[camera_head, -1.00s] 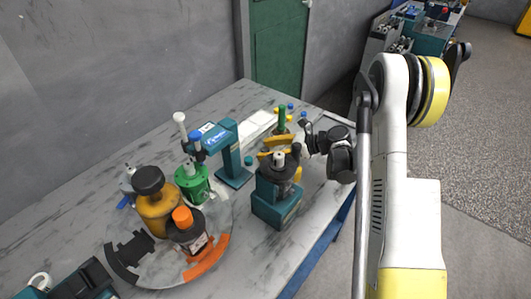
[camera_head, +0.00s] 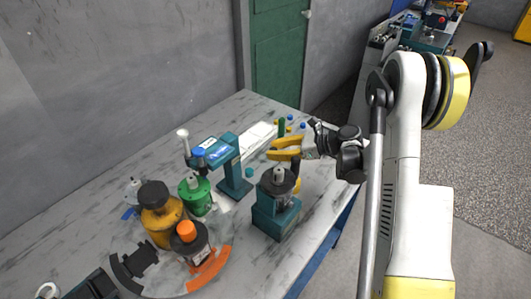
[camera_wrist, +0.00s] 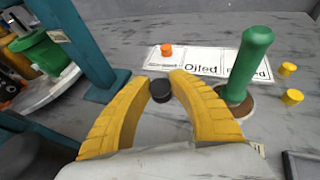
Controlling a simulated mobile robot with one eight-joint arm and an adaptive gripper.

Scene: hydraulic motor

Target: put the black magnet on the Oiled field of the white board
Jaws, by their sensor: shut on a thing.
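My gripper (camera_head: 280,149) is over the table, with its yellow fingers closed around the black magnet (camera_wrist: 160,91). In the wrist view the magnet sits between the fingertips (camera_wrist: 161,82). The white board (camera_wrist: 270,72) lies beyond the fingertips, divided into fields. The Oiled field (camera_wrist: 205,63) is the middle one, slightly right of the magnet in the picture. The board also shows in the head view (camera_head: 259,134). An orange magnet (camera_wrist: 166,50) rests on the left field. The head view does not show the black magnet clearly.
A green upright handle (camera_wrist: 247,60) stands in front of the board's right field and hides part of its word. Two yellow magnets (camera_wrist: 290,96) lie to its right. A teal stand (camera_wrist: 85,45) rises at left. A teal machine (camera_head: 276,208) stands near the table's front edge.

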